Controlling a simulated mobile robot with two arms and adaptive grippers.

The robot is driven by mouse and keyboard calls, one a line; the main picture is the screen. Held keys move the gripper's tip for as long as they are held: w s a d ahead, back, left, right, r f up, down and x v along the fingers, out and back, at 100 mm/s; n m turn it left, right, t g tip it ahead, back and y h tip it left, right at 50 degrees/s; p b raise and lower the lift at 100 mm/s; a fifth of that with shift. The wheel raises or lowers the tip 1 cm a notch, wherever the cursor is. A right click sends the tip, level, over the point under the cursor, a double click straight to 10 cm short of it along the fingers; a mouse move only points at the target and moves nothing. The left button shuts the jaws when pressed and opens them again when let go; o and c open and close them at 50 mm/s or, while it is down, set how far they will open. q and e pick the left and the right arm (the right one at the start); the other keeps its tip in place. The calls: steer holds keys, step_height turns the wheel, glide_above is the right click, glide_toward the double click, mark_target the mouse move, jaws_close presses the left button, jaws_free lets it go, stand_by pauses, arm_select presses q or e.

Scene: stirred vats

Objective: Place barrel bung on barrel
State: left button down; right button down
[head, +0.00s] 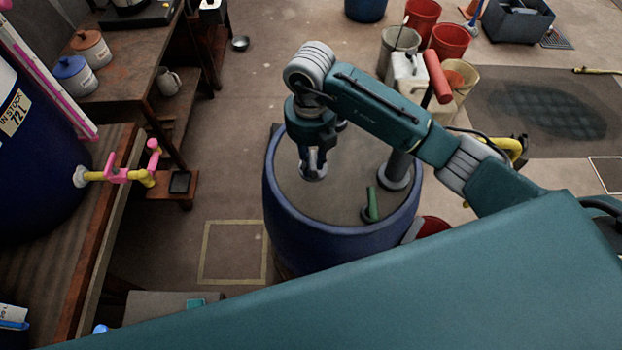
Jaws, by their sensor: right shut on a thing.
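The blue barrel (340,243) stands upright in the middle of the view, with a flat brownish-grey top. My right gripper (313,161) points down over the left part of the barrel top. It is shut on a small, pale grey round piece, which looks like the barrel bung (313,175). The fingers partly hide the bung. It is at or just above the top; I cannot tell whether it touches. My left gripper is not in view.
Buckets (450,42) and a white canister (408,72) stand behind. A wooden bench with a pink-and-yellow tap (118,175) is at left.

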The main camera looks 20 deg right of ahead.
mark_target(311, 164)
steer(key=shift+f+b, duration=1.55)
steer(key=shift+f, duration=0.95)
steer(key=shift+f, duration=0.2)
steer(key=c, duration=1.5)
jaws_free()
steer(key=shift+c, duration=0.2)
step_height(311, 164, up, 12)
steer(key=p, duration=0.8)
steer(key=shift+r, duration=0.25)
